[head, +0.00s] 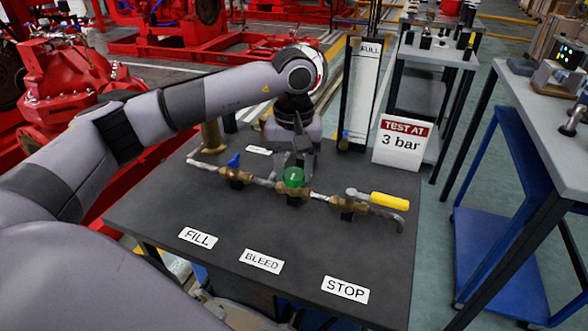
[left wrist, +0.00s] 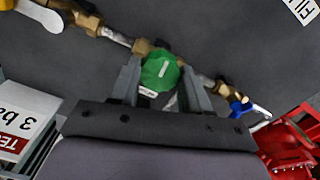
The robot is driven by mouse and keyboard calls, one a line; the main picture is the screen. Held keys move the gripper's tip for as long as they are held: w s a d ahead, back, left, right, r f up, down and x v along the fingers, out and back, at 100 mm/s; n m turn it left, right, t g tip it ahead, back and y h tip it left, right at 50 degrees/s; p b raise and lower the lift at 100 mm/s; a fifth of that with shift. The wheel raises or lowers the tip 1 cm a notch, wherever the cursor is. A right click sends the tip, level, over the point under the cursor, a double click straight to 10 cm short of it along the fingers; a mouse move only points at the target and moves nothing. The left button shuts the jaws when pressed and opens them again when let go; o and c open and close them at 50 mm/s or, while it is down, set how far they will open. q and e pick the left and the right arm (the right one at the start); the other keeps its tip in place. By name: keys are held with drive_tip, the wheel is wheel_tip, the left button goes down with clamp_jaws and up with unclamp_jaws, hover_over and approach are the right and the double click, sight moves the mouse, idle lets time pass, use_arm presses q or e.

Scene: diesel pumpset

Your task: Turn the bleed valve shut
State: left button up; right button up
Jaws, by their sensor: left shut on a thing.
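The bleed valve's green round knob (head: 293,177) sits in the middle of a brass pipe run on the dark table, behind the BLEED label (head: 262,261). In the left wrist view the green knob (left wrist: 160,72) shows a white line on its top. My left gripper (head: 294,165) comes down on it from above and behind. In the left wrist view its two fingers (left wrist: 161,80) stand on either side of the knob, shut on it. The valve body under the knob is partly hidden. My right gripper is not in view.
A blue-handled valve (head: 234,161) stands left of the knob and a yellow-handled valve (head: 388,201) right of it, on the same pipe. A "TEST AT 3 bar" sign (head: 402,144) stands at the table's back right. The table front (head: 215,215) is clear except for labels.

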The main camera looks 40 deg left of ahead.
sight(294, 174)
use_arm(q)
drive_tip(key=shift+m, duration=0.6)
drive_tip(key=o, duration=1.1)
drive_tip(key=shift+c, duration=0.2)
drive_tip(key=shift+r, duration=3.65)
